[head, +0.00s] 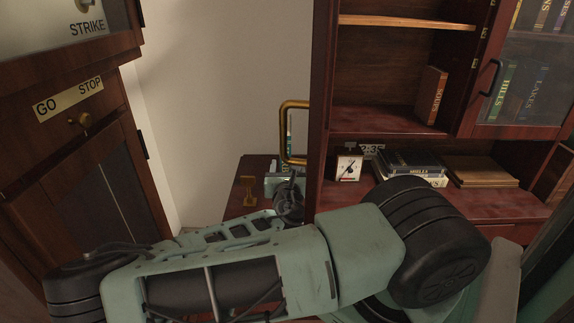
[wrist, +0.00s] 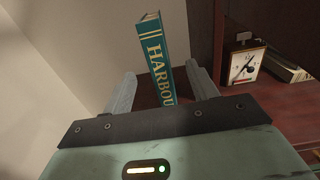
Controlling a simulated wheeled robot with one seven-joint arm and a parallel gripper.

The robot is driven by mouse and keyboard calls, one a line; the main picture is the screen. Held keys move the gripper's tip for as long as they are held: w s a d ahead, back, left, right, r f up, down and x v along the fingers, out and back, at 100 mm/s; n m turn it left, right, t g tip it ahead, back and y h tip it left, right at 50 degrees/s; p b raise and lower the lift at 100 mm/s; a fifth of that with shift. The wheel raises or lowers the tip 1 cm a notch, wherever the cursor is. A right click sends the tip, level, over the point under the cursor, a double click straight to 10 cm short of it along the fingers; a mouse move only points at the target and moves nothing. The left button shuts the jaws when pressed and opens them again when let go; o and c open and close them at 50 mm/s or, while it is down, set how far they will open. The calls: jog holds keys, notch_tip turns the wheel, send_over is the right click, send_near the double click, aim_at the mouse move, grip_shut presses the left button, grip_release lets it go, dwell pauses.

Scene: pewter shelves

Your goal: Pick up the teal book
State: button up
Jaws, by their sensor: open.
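The teal book (wrist: 155,58) stands upright with gold lettering reading "HARBOU" on its spine, in the middle of the wrist view. My gripper (wrist: 160,72) is open, with one finger on each side of the book's lower part; a gap shows on both sides. The book's lower end is hidden behind the gripper body. In the head view a thin teal strip of the book (head: 290,124) shows behind a brass handle, and my gripper (head: 280,182) is near it, partly hidden by my arm.
A brass bookend-like piece (head: 249,190) stands on the dark surface (head: 258,165). A dial clock (head: 347,168) and stacked books (head: 410,165) sit on the right shelf. A pale wall (head: 220,80) is behind.

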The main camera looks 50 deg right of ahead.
jog(key=b+x, duration=0.2)
jog(key=b, duration=0.4)
send_over(284, 167)
jog(key=x, duration=0.5)
jog(key=shift+s+d+f, duration=0.1)
jog(key=shift+s+f, duration=0.05)
jog(key=shift+s, duration=0.05)
grip_shut()
